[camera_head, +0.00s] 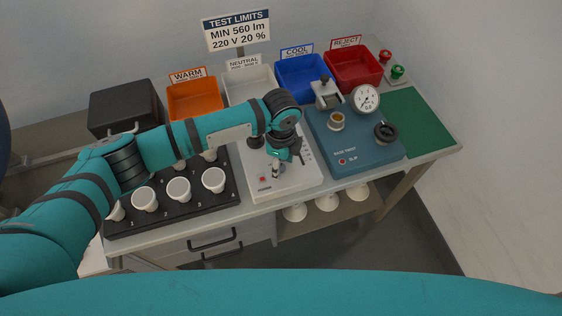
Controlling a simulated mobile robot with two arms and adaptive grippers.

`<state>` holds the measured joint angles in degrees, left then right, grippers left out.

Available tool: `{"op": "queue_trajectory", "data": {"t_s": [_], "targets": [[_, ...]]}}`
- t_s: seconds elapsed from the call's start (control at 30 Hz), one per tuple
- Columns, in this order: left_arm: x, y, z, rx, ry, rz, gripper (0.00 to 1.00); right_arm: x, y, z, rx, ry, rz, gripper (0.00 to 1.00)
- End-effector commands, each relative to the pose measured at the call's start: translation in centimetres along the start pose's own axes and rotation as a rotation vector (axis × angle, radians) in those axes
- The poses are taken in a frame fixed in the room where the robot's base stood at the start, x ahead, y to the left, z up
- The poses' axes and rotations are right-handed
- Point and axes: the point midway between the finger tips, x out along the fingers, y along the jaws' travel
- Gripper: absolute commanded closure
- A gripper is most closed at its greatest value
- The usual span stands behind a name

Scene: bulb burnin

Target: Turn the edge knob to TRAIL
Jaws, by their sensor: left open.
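The white panel device (296,179) stands on the bench in the middle, with a red button near its front left and small dark markings on its right side. My left gripper (277,164) comes in from the left and points down over this panel. Its fingers are open, close above or around a small knob-like part (275,172). The gripper covers much of this part, so I cannot tell whether it touches or which way the knob points. The markings are too small to read as LEAD or TRAIL. My right gripper is not in view.
A black rack (206,199) with several white bulbs stands left of the panel. A blue test unit (365,160) with a dial gauge (365,98) and black knob (385,131) stands right. Orange (196,112), white, blue and red bins line the back. A green mat (418,121) lies clear at right.

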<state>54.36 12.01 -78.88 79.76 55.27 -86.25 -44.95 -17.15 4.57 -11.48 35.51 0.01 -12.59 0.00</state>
Motion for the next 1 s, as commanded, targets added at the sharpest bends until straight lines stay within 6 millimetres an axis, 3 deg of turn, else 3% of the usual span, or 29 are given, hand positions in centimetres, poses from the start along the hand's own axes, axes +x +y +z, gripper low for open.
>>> {"op": "queue_trajectory", "data": {"t_s": [0.17, 0.63, 0.8, 1.0], "targets": [[-1.2, -0.1, 0.0, 0.000, 0.001, -0.002, 0.52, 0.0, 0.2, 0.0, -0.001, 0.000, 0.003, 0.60], [-10.3, -0.1, 0.0, 0.001, 0.000, -0.003, 0.52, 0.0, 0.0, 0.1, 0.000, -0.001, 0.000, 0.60], [-11.7, -0.1, 0.0, -0.001, 0.000, -0.001, 0.52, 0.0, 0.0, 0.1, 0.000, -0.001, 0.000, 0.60], [-12.0, 0.0, 0.0, 0.000, 0.000, 0.000, 0.52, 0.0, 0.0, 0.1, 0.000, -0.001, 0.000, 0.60]]}}
